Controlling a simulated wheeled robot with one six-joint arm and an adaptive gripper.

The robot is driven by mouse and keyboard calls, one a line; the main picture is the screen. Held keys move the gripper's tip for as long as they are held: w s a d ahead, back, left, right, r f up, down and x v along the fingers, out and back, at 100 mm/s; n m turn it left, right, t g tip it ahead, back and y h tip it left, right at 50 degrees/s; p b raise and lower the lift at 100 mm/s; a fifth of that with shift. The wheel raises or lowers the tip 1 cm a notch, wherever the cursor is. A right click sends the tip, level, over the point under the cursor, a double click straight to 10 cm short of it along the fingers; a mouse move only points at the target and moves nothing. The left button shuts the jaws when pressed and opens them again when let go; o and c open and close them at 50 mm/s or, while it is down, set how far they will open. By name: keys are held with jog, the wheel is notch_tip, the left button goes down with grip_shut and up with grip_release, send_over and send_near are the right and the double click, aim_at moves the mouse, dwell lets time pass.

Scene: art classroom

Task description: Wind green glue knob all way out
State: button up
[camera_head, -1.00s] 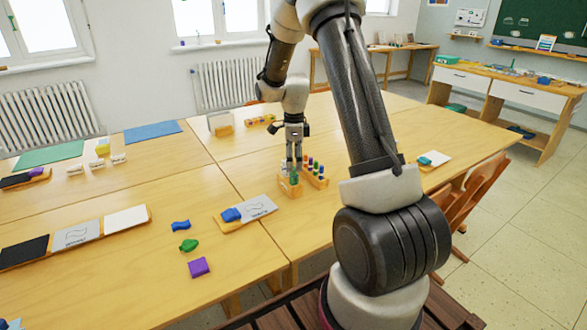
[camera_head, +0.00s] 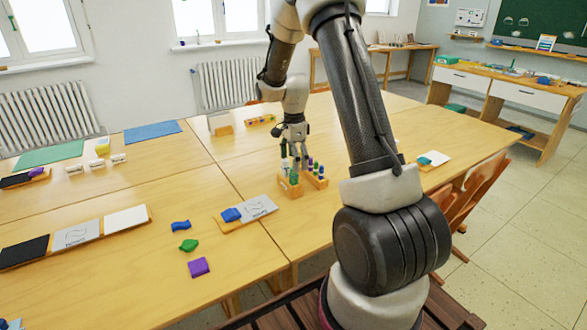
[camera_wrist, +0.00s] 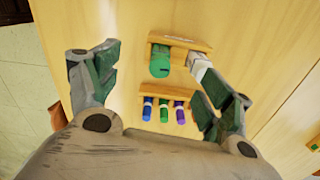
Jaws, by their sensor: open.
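The green glue knob (camera_wrist: 160,62) tops a stick standing in a small wooden holder (camera_wrist: 182,40) in the wrist view. The knob also shows in the head view (camera_head: 294,177), above its holder (camera_head: 289,188). A white stick (camera_wrist: 198,67) stands beside it in the same holder. My gripper (camera_wrist: 152,84) is open and empty, its fingers spread wide on either side. In the head view my gripper (camera_head: 294,152) hangs pointing down just above the holder. The right finger partly overlaps the white stick in the wrist view; I cannot tell whether they touch. The glue inside is not visible.
A second wooden rack (camera_wrist: 180,93) with blue, green and purple capped sticks stands close beside the holder. A grey board with a blue block (camera_head: 231,214) lies left of it. Blue, green and purple pieces lie farther left. Bare tabletop (camera_head: 350,215) lies to the right.

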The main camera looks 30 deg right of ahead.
jog(key=n, duration=0.2)
jog(key=shift+n, duration=0.3)
jog(key=shift+f, duration=1.2)
jog(key=shift+c, duration=0.2)
jog(key=shift+s, duration=0.1)
jog(key=shift+c, duration=1.3)
jog(key=shift+c, duration=0.9)
jog(key=c, duration=1)
jog(key=shift+c, duration=0.3)
